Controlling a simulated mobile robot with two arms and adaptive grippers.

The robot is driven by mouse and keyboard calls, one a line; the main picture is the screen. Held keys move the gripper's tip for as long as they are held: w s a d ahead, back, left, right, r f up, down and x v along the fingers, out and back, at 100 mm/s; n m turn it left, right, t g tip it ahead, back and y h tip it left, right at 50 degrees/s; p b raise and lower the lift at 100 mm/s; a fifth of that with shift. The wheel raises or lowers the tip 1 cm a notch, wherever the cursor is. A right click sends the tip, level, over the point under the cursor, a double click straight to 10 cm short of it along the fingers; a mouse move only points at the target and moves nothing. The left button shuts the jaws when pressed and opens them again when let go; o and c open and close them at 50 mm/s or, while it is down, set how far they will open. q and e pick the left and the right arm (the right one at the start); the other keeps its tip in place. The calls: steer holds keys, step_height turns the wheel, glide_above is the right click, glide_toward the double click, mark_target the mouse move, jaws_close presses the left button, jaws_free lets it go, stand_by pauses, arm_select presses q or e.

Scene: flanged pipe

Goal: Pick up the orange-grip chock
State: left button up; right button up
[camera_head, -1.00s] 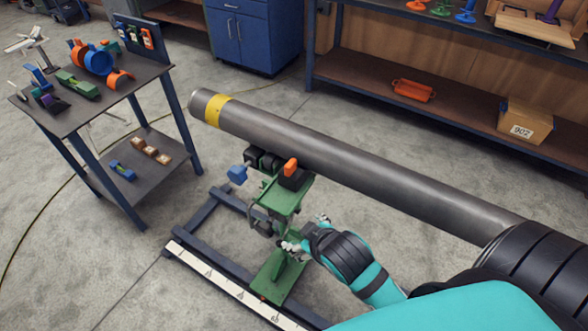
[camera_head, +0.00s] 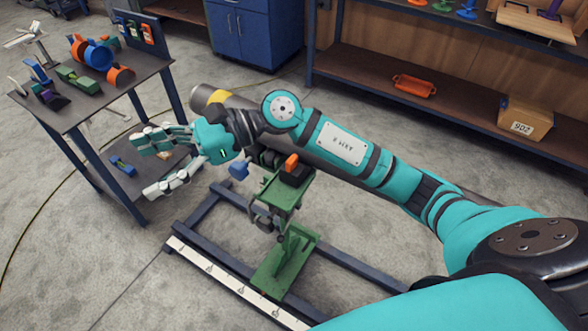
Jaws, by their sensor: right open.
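The orange-grip chock (camera_head: 294,171) is a black block with an upright orange grip. It sits on top of the green stand (camera_head: 281,190), beside the pipe (camera_head: 208,97). My right gripper (camera_head: 150,165) is open and empty, its pale fingers spread and pointing left. It is left of the chock and apart from it, in front of the small table's lower shelf in this view. My right forearm passes in front of the pipe and hides much of it. My left gripper is not in view.
A dark table (camera_head: 115,95) at the left holds orange, blue and green parts. Its lower shelf carries a blue piece (camera_head: 122,166). A blue chock-like piece (camera_head: 239,170) is at the stand's left. A dark base frame (camera_head: 215,255) lies below. Shelving stands behind.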

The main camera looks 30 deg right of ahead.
steer(key=w+d+f+n+h, duration=0.2)
steer(key=d+f+n+h, duration=0.1)
steer(key=d+f+h, duration=0.15)
steer(key=n+h, duration=0.3)
steer(key=h, duration=0.9)
glide_above(294, 154)
steer(key=f, duration=0.1)
steer(key=shift+g, duration=0.3)
step_height(294, 154, down, 11)
steer(key=p, duration=0.4)
steer(key=shift+f, duration=0.4)
steer(key=f+p, duration=0.1)
steer(key=f, duration=0.1)
steer(key=f+p, duration=0.2)
steer(key=shift+s+f, duration=0.2)
steer(key=shift+f, duration=0.55)
steer(key=shift+c, duration=0.4)
steer(key=c, duration=1.3)
